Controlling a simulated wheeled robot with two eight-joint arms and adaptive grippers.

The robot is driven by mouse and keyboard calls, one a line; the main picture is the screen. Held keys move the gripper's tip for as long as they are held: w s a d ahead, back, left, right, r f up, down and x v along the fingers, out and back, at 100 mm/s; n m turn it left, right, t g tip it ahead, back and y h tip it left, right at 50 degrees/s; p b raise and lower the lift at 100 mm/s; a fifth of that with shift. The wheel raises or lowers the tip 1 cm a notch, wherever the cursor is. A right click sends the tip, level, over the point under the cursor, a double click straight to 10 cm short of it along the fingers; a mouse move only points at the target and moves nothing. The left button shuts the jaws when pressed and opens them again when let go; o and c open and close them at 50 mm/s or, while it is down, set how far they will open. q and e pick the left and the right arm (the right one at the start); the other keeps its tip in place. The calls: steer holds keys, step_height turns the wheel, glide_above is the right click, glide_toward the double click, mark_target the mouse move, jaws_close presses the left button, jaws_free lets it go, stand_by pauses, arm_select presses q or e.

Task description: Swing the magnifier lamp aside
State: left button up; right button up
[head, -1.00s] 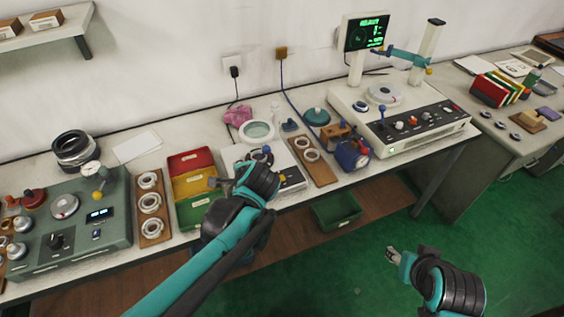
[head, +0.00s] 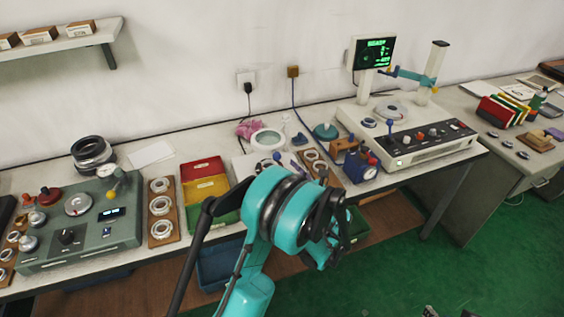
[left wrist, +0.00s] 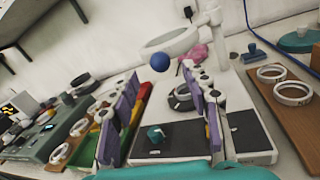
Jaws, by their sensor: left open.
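The magnifier lamp's white ring with a pale lens (head: 267,139) is at the back of the bench. It also shows in the left wrist view (left wrist: 172,42), beside a white post. A blue ball knob (left wrist: 160,62) stands in front of the ring; it shows in the head view too (head: 277,156). My left gripper (left wrist: 160,88) is open and empty, its purple-padded fingers on either side below the knob, apart from it. Only small grey bits of my right gripper (head: 430,311) show at the bottom edge.
A white station with a dark pad (left wrist: 245,130) lies below the lamp. Red and yellow bins (head: 203,168) are left of it, a wooden ring tray (head: 313,160) right. A pink cloth (head: 249,128) lies behind. A teal-green console (head: 85,240) stands far left.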

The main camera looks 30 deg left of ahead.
mark_target(279, 159)
arm_select(q)
steer(key=b+x, duration=0.1)
steer(key=x, duration=0.4)
steer(key=shift+w+a, duration=0.1)
jaws_close()
